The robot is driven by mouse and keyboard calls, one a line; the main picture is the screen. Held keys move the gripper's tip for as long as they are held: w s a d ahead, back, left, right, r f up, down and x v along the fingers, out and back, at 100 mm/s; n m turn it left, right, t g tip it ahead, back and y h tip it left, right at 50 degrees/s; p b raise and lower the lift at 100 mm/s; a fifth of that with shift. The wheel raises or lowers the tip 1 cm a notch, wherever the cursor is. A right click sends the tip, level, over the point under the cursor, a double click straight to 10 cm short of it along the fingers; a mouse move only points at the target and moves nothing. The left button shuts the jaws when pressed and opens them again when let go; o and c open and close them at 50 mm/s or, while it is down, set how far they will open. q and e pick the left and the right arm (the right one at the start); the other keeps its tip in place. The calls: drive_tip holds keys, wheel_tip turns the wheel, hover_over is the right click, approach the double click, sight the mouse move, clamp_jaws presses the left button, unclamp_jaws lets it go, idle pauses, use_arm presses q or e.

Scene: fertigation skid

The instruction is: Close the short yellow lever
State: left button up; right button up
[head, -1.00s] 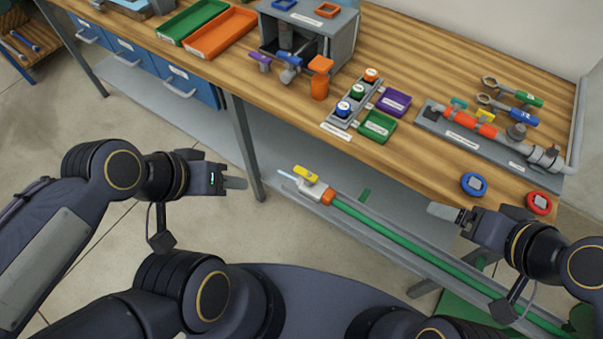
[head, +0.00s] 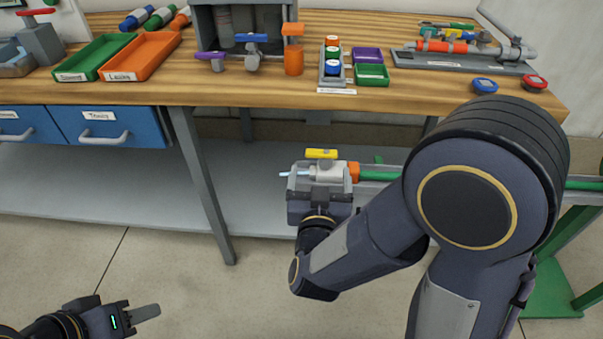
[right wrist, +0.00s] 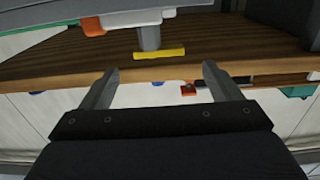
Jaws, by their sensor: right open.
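The short yellow lever (head: 321,153) sits on top of a pale valve body (head: 328,172) and lies roughly in line with the pipe. A pale blue streak (head: 290,173) shows at the valve's left end. My right gripper (head: 322,181) is open at the valve, its fingers apart. In the right wrist view the yellow lever (right wrist: 160,53) lies ahead of the gap between the fingertips (right wrist: 157,72), with nothing between them.
An orange collar (head: 353,172) and green pipe (head: 385,172) continue right of the valve, partly behind my right arm. The wooden bench (head: 240,90) stands behind, bearing trays, a grey box (head: 210,25) and a pipe assembly (head: 470,55). The floor at left is clear.

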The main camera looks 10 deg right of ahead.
sight(322, 156)
drive_tip(key=b+x, duration=0.1)
drive_tip(key=x, duration=0.6)
drive_tip(key=shift+w+d, duration=0.15)
drive_tip(key=shift+w, duration=0.2)
drive_tip(key=c, duration=1)
